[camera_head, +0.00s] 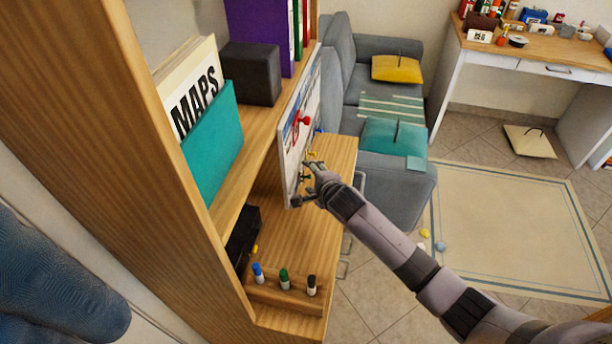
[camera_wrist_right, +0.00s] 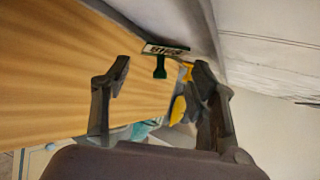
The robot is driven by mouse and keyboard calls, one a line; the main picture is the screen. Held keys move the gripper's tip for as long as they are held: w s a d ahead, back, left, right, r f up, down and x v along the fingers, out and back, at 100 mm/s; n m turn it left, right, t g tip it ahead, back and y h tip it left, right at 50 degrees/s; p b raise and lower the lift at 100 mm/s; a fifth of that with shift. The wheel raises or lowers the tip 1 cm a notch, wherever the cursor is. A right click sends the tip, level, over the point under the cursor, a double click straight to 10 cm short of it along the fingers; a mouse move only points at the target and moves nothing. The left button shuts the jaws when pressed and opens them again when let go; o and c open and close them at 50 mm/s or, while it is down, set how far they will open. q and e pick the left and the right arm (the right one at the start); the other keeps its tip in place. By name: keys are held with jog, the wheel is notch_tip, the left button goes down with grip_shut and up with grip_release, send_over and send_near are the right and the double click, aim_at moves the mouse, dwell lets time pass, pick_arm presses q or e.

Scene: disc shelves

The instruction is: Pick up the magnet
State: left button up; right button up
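A white magnetic board (camera_head: 291,151) stands at the edge of the wooden shelf, with several pin-shaped magnets on it. A red magnet (camera_head: 303,119) is highest, a blue magnet (camera_head: 319,130) sits to its right, and a yellow magnet (camera_head: 312,155) is lower. A green magnet (camera_head: 305,177) is at my right gripper (camera_head: 307,182). In the right wrist view the green magnet (camera_wrist_right: 160,70) shows between the open fingers of my right gripper (camera_wrist_right: 163,78), just beyond the fingertips; I see no grip on it. A yellow thing (camera_wrist_right: 181,100) is partly hidden by the right-hand finger. My left gripper is out of view.
The wooden desk (camera_head: 290,220) lies below, with a holder (camera_head: 280,295) of several markers at its front. A teal book (camera_head: 212,140) and a dark box (camera_head: 250,73) stand on the shelf beside the board. A grey sofa (camera_head: 345,85) is behind.

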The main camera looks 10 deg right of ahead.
grip_shut()
dwell(0.5)
